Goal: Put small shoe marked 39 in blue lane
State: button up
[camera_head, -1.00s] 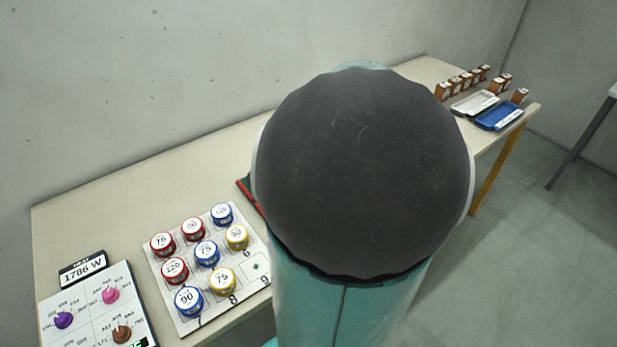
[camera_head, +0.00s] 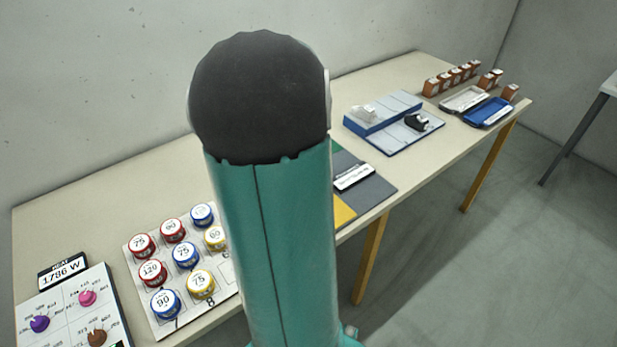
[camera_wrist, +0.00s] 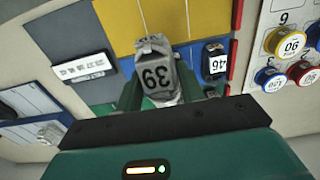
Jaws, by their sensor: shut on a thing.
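In the wrist view, my gripper (camera_wrist: 158,92) is shut on a small grey shoe (camera_wrist: 155,45) with a white label marked 39, upside down in the picture. The shoe is over the coloured board; whether it touches the board is unclear. The board shows a yellow patch (camera_wrist: 114,28), a blue patch (camera_wrist: 165,14) and grey areas. A dark shoe marked 46 (camera_wrist: 213,50) stands to the right, near the board's red edge. In the head view, my arm hides my gripper, the held shoe and much of the board; a grey part (camera_head: 372,193) shows.
The board with several numbered round tins (camera_head: 185,254) lies left of my arm in the head view. A blue-and-white rack (camera_head: 385,118), a white tray (camera_head: 463,100) and a blue tray (camera_head: 488,112) are farther right, with small brown boxes (camera_head: 453,78) behind.

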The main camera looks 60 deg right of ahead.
jog(key=w+d+f, duration=0.1)
jog(key=d+f, duration=0.1)
jog(key=w+d+f, duration=0.1)
jog(key=d+f, duration=0.2)
jog(key=w+d+f, duration=0.1)
jog(key=d+f, duration=0.1)
jog(key=d, duration=0.1)
jog(key=shift+d+f, duration=0.15)
jog(key=shift+f, duration=0.1)
jog(key=shift+w+d+f, duration=0.15)
jog(key=shift+f, duration=1.5)
jog(key=shift+f, duration=0.1)
jog(key=o, duration=1)
jog(key=shift+c, duration=0.2)
